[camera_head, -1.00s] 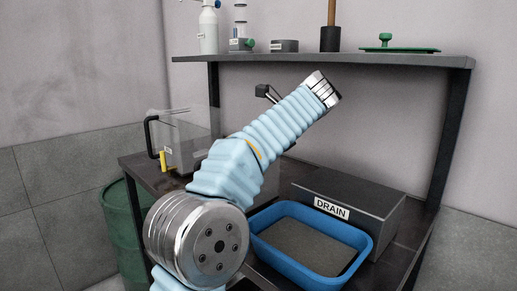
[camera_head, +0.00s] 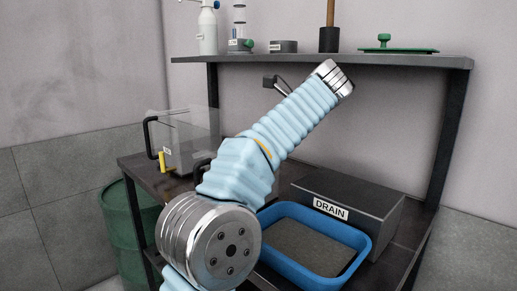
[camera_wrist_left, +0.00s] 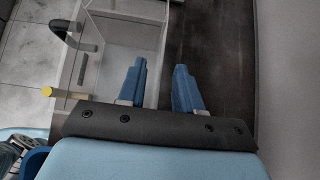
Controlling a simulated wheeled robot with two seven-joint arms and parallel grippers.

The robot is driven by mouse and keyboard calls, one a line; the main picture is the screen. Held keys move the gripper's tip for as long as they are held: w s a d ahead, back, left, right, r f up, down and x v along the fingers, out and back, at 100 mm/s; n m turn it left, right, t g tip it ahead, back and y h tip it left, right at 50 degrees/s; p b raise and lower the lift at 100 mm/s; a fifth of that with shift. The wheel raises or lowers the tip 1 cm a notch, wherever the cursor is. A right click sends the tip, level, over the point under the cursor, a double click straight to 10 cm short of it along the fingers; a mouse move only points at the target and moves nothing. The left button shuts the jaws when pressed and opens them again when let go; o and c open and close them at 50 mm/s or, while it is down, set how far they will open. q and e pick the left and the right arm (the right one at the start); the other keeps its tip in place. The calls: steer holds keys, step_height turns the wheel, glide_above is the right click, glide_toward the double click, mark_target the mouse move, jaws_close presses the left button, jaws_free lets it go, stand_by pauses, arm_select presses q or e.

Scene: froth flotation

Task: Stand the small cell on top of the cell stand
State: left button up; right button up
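A clear-walled box with a small label, which I take to be the cell (camera_head: 183,141), stands on the left part of the bench. It has a black handle on its left and a yellow spout in front. It also shows in the left wrist view (camera_wrist_left: 118,35). There, my left gripper's two blue fingers (camera_wrist_left: 160,82) are apart, one over the box and one beyond its right-hand wall in that picture. I see no contact. In the head view my arm hides the gripper. My right gripper is out of view. I cannot tell which thing is the cell stand.
A dark grey block labelled DRAIN (camera_head: 370,208) stands at the bench's right, behind a blue tub (camera_head: 364,242) of grey material. A shelf (camera_head: 395,61) above holds a bottle, a low grey block (camera_head: 283,47), a black pot and a green lid. A green drum stands at left.

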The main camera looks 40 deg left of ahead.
arm_select(q)
steer(key=v, duration=0.4)
steer(key=shift+d, duration=0.1)
stand_by(0.4)
